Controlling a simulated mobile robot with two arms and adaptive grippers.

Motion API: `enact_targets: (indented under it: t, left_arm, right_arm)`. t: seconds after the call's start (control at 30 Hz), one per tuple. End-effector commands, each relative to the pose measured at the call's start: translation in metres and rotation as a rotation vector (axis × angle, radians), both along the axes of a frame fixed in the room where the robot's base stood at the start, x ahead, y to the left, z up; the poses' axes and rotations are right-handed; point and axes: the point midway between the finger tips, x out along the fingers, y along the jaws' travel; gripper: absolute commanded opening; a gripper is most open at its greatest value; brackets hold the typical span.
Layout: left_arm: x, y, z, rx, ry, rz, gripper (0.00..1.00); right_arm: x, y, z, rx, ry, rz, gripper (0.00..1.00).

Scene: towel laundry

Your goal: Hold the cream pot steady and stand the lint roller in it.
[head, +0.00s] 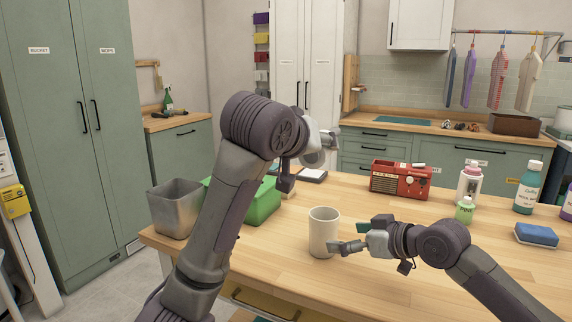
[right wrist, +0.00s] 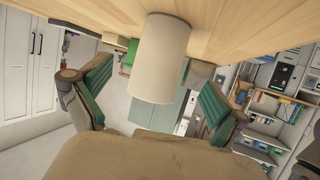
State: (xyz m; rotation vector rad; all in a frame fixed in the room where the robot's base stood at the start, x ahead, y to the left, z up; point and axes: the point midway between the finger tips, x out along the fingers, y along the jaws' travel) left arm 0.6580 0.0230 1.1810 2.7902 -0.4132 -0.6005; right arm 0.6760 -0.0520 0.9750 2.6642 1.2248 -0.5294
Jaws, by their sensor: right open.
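The cream pot (head: 323,234) stands upright on the wooden table, near its front middle. My right gripper (head: 348,238) is open just right of the pot, with one finger overlapping the pot's right edge in the head view. In the right wrist view the pot (right wrist: 160,58) appears between the two spread green-padded fingers (right wrist: 155,95), with gaps on both sides. I cannot make out the lint roller.
A grey metal bin (head: 175,210) and a green bin (head: 262,206) stand at the table's left. A red radio (head: 400,178) is at the back. Bottles (head: 527,188) and a blue sponge (head: 537,234) are at the right. The table is clear in front of the radio.

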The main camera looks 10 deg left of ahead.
Motion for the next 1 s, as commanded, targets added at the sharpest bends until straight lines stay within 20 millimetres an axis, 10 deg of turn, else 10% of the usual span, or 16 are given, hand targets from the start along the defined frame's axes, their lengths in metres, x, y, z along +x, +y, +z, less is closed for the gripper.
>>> enact_targets:
  t: [0.9,1.0]
  left_arm:
    - [-0.001,-0.002,0.001,-0.001,-0.001,-0.003,0.15]
    - [-0.001,-0.002,0.001,-0.001,0.000,-0.002,0.15]
  right_arm:
    - [0.044,0.052,-0.028,-0.001,-0.001,0.000,0.98]
    - [0.044,0.052,-0.028,-0.001,-0.001,0.000,0.83]
